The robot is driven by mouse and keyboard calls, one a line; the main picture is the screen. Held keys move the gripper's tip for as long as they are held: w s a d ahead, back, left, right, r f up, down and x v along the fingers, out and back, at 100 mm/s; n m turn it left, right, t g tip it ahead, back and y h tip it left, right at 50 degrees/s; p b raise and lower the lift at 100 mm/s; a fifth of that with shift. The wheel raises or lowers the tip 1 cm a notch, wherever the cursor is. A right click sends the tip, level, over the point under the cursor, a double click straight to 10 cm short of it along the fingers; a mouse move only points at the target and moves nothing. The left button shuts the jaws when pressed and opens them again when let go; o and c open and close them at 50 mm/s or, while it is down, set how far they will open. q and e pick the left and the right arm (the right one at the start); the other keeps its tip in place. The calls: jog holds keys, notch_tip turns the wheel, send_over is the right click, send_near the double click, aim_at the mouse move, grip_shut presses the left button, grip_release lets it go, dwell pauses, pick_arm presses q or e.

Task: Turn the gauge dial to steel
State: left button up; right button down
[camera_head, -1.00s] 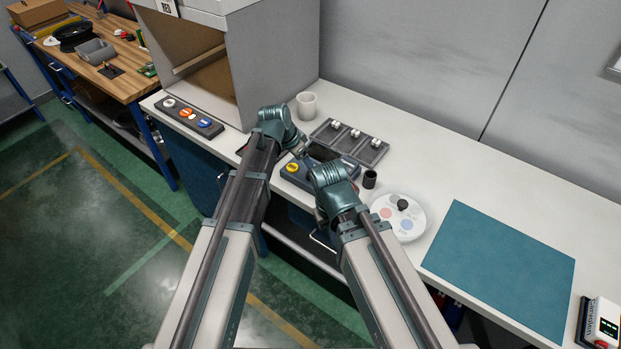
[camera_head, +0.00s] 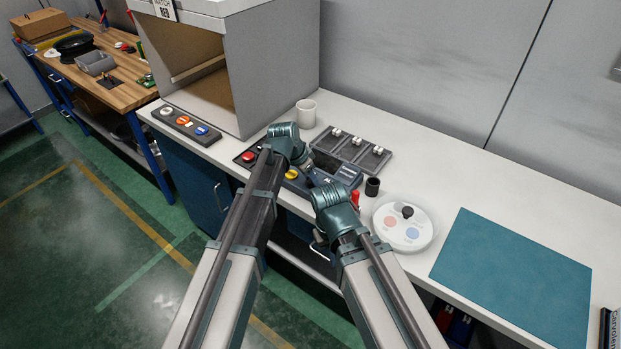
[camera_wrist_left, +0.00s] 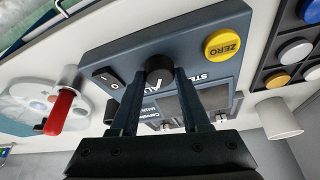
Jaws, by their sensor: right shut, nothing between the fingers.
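The gauge is a dark blue-grey box (camera_wrist_left: 110,62) with a yellow ZERO button (camera_wrist_left: 222,43) and a small screen. It also shows partly behind my arms in the head view (camera_head: 345,172). Its black dial (camera_wrist_left: 159,69) sits between the fingertips of my left gripper (camera_wrist_left: 160,74), close to both. I cannot tell whether they press on it. Lettering shows beside the dial, including ALU and part of STEEL; the dial's exact setting is unclear. My left gripper is over the gauge in the head view (camera_head: 312,179). My right gripper's fingers are mostly hidden behind its wrist, near the gauge's front.
A red upright piece (camera_head: 355,198) is close to my right wrist. A button panel (camera_head: 191,127) is left.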

pick_arm(q)
grip_shut()
jog(key=shift+s+n, duration=0.1)
jog(key=shift+n, duration=0.2)
jog(key=n+y, duration=0.1)
jog(key=n, duration=0.1)
jog(key=n+t, duration=0.1)
jog(key=n, duration=0.1)
jog(key=shift+d+n+y, duration=0.15)
jog(key=shift+n+y, duration=0.25)
jog(key=n+y, duration=0.1)
jog(key=n, duration=0.2)
jog(key=n+y, duration=0.1)
jog(key=n, duration=0.2)
jog(key=shift+d+t, duration=0.15)
jog(key=shift+t, duration=0.15)
jog(key=shift+n+y, duration=0.3)
jog(key=shift+n, duration=0.1)
jog(key=shift+s, duration=0.1)
jog(key=o, duration=0.6)
grip_release()
